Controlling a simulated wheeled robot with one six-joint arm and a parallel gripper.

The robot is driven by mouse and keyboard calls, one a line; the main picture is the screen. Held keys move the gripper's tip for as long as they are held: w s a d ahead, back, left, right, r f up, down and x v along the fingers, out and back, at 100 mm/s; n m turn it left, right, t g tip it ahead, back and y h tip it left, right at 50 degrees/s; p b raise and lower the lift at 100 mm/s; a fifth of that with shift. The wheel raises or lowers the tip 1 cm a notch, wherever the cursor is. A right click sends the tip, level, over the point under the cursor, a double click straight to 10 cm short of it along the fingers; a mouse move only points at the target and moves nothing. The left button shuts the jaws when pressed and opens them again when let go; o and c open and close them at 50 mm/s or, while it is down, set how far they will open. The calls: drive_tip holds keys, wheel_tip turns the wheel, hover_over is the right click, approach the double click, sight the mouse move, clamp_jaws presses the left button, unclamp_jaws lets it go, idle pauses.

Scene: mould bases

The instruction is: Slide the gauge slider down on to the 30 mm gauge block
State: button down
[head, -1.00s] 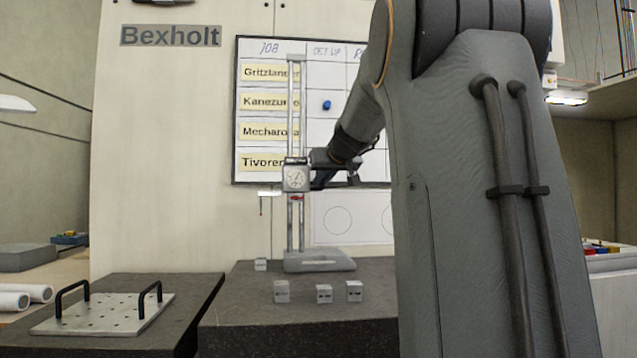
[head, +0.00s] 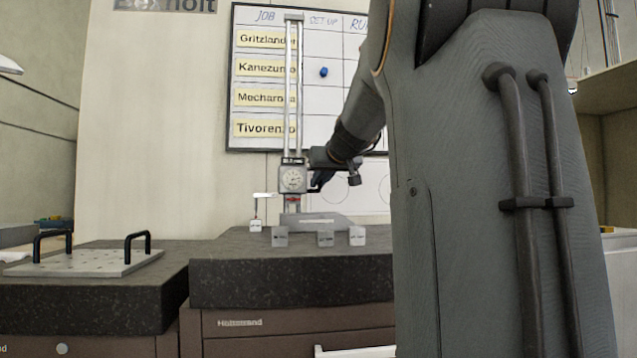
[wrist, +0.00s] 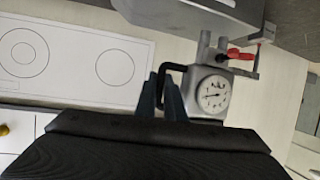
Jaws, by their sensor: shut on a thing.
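The height gauge stands on the dark granite table, with twin columns (head: 292,90) and a grey base (head: 315,221). Its gauge slider (head: 292,178) sits low on the columns and carries a round dial, also in the wrist view (wrist: 214,95). A thin scriber arm (head: 264,195) reaches left from it. Its tip hangs over a small pale block (head: 255,225); I cannot tell whether they touch. My gripper (wrist: 170,92) is shut on the slider's black handle (wrist: 175,69). In the head view my gripper (head: 318,181) is partly hidden behind the wrist.
Three small blocks stand in front of the base: left (head: 280,237), middle (head: 325,239) and right (head: 356,236). Their markings are unreadable. A plate with two black handles (head: 90,262) lies on the left table. A whiteboard (head: 310,137) hangs behind.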

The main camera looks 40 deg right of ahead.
drive_tip(key=shift+f, duration=0.2)
drive_tip(key=c, duration=2.1)
unclamp_jaws()
drive_tip(key=v, duration=0.8)
drive_tip(key=shift+d, duration=0.1)
